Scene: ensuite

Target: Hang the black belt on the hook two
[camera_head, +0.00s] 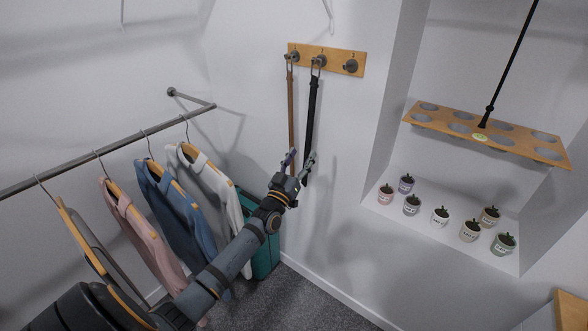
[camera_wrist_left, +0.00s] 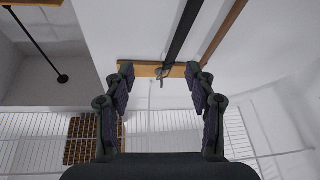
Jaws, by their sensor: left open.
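The wooden rack (camera_head: 327,58) on the wall carries three hooks in a row. The black belt (camera_head: 312,110) hangs straight down from the middle hook (camera_head: 319,61), which appears to be hook two. In the left wrist view the black belt (camera_wrist_left: 184,32) runs to the rack (camera_wrist_left: 146,68). My left gripper (camera_head: 299,160) is open near the belt's lower end, with its fingers apart. Its open fingers (camera_wrist_left: 160,75) also show in the left wrist view, with no belt clamped between them. The gripper partly hides the belt's lower end. My right gripper is out of view.
A brown belt (camera_head: 290,105) hangs close by on the left hook; the right hook (camera_head: 350,66) is bare. Clothes hang on a rail (camera_head: 110,149) at left, with a teal case (camera_head: 265,250) below. A niche at right holds several potted plants (camera_head: 440,217).

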